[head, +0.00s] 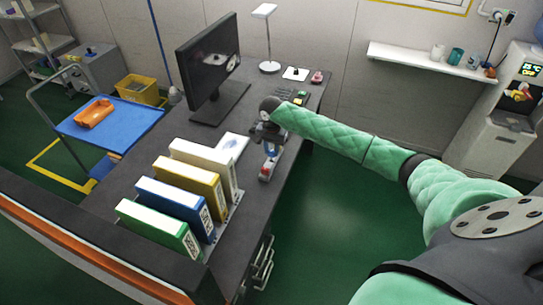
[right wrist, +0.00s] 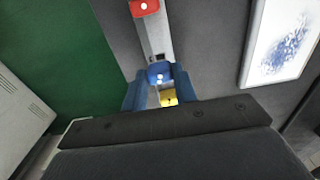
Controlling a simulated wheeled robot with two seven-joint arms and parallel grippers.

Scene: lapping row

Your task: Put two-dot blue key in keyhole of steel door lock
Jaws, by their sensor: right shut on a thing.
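The blue key (right wrist: 159,73), with pale dots on its head, sits between the fingers of my right gripper (right wrist: 160,88) in the right wrist view. In the head view my right gripper (head: 270,148) points down over the desk's right edge, shut on the blue key. The key is over a narrow grey key holder (head: 276,160); I cannot tell whether it is still seated there. A red key (right wrist: 145,7) and a yellow key (right wrist: 168,98) lie in line with it. I cannot make out the steel door lock. My left gripper is not in view.
Several binders (head: 175,200) stand on the desk (head: 150,165) to the left of the holder. A blue cart (head: 140,112) stands left; green floor (head: 325,215) is clear at right.

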